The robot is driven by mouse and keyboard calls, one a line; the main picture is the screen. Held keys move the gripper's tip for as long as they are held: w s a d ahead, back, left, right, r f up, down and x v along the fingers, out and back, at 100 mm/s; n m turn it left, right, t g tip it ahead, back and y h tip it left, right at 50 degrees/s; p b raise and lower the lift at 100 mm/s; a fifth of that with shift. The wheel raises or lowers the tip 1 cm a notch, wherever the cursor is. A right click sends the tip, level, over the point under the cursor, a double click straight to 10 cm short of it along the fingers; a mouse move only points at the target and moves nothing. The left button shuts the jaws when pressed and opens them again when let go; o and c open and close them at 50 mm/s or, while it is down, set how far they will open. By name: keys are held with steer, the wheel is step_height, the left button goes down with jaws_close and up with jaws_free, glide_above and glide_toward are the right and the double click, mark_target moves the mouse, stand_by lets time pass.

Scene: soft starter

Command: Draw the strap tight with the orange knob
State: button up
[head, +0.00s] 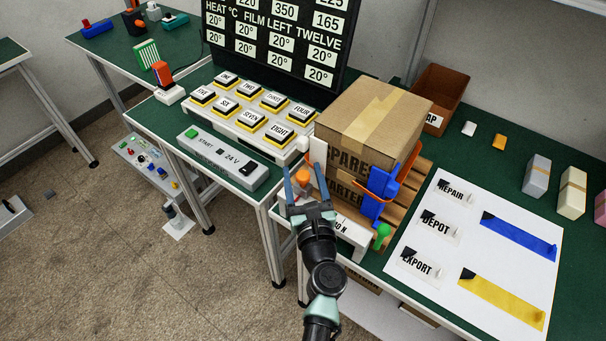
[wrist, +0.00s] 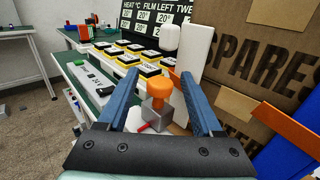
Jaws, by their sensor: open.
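The orange knob (head: 302,176) sits low at the left front of the strapped boxes; in the wrist view the knob (wrist: 160,87) stands upright on a grey block. My gripper (head: 301,182) is open, and its two blue fingers (wrist: 160,95) appear on either side of the knob in both views. I cannot tell whether either finger touches it. The orange strap (head: 403,165) shows at the right side of the boxes, by a blue bracket (head: 383,182). The boxes (head: 362,118), marked SPARES and STARTER, are stacked on a wooden pallet (head: 410,185).
A button panel (head: 252,110) and a 24 V start box (head: 222,160) lie left of the boxes. A white post (wrist: 194,52) stands close behind the knob. A green knob (head: 382,232) is at the front right. A white label sheet (head: 450,260) covers the table on the right.

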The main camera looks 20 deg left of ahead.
jaws_close()
stand_by(0.4)
stand_by(1.1)
